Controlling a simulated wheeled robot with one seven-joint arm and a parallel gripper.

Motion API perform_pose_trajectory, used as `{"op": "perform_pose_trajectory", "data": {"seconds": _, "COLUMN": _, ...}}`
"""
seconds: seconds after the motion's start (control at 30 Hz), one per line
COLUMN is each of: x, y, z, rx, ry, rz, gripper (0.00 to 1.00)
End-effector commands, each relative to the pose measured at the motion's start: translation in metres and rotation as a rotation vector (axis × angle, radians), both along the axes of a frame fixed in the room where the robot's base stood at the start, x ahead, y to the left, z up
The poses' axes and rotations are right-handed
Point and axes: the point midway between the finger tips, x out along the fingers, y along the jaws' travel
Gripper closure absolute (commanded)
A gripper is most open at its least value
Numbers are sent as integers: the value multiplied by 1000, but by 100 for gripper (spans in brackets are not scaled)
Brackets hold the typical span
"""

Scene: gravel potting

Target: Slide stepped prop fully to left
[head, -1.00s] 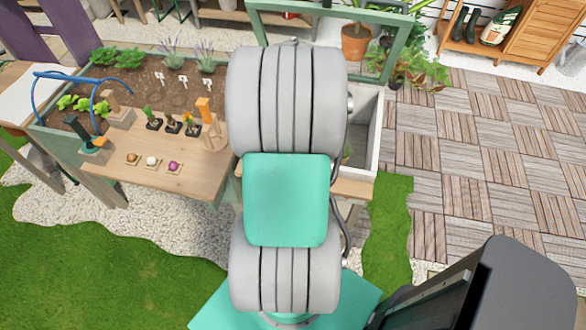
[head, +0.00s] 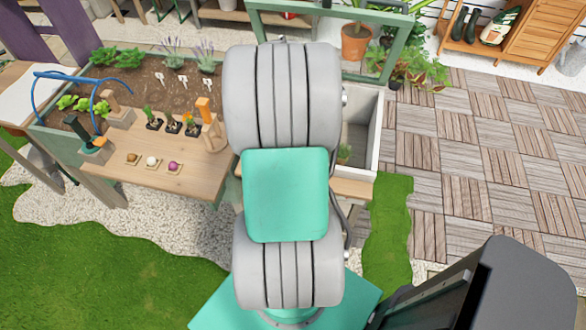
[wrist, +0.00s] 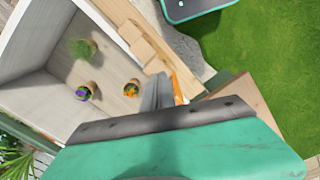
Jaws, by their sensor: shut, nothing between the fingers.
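My gripper (wrist: 160,88) is shut and empty in the wrist view, its grey fingers over the inside front edge of a pale planter box. A light wooden stepped piece (wrist: 139,42), which looks like the stepped prop, lies along the box's front rail (wrist: 112,16), a little beyond the fingertips. I cannot tell whether they touch it. A narrow orange strip (wrist: 178,89) shows right beside the fingers; I cannot tell what it belongs to. In the head view my arm hides the gripper and the prop; the box's front rail (head: 352,188) shows at its right.
Small potted plants (wrist: 131,88) stand inside the box. A green-framed lid (head: 322,18) stands raised behind it. Left of my arm is a wooden bench (head: 200,180) with tools, seedlings and bulbs. Paving lies clear at the right.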

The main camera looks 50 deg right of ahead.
Motion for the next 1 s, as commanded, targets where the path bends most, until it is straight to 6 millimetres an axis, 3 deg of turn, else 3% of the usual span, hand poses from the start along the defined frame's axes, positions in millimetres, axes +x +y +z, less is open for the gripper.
{"op": "perform_pose_trajectory", "data": {"seconds": 1.0, "x": 33, "y": 14, "z": 0, "rx": 0, "ry": 0, "rz": 1, "gripper": 100}}
